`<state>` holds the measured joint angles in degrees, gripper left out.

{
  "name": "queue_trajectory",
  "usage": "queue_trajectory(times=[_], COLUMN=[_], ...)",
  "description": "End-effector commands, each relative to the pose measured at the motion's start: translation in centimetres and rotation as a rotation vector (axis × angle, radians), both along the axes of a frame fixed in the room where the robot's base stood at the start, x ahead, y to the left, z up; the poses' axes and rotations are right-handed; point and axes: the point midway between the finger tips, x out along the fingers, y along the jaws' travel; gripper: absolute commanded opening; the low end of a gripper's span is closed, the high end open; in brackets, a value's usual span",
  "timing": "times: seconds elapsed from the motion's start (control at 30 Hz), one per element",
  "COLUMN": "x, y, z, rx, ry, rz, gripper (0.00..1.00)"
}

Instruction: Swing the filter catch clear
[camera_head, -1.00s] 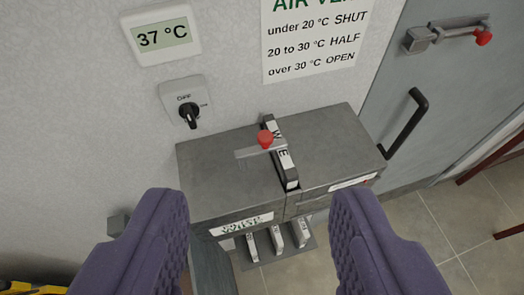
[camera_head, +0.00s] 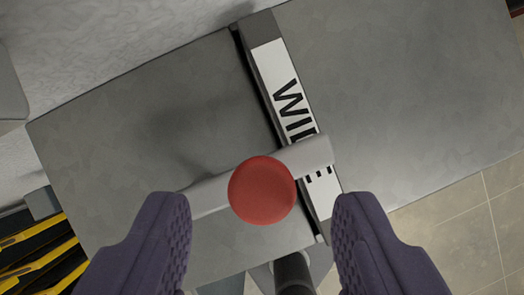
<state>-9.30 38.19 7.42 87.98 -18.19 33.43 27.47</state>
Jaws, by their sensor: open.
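The filter catch (camera_head: 310,155) is a light grey bar with a round red knob (camera_head: 262,190). It lies across the top of the grey cabinet (camera_head: 130,130), and its right end crosses over a labelled filter cassette (camera_head: 278,85) set in a slot. The cassette's white label is partly covered by the bar; only some letters show. My gripper (camera_head: 262,222) is open, with its two purple fingers at the lower left and lower right. The red knob is ahead of the gap between them, and neither finger appears to touch it. The bar's left end is partly hidden behind the left finger.
The cabinet top is otherwise clear on both sides of the slot. A pale wall (camera_head: 120,40) runs behind it. Yellow and black items (camera_head: 40,250) lie at the lower left. Tiled floor (camera_head: 440,235) shows at the lower right. A dark rod (camera_head: 292,273) shows below the cabinet's front edge.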

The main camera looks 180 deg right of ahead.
Motion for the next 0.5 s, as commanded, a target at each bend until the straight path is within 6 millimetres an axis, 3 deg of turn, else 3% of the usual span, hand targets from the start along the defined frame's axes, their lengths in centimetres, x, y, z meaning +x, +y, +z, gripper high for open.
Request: queue_trajectory(times=[0.2,0.43,0.47,0.5], x=[0.8,0.9,0.9,0.9], y=[0.0,0.0,0.0,0.0], z=[-1.8,-1.9,-1.9,-1.9], rx=[0.0,0.0,0.0,0.0], ry=[-0.001,-0.001,-0.001,-0.001], rz=[0.0,0.0,0.0,0.0], gripper=[0.54,0.54,0.52,0.43])
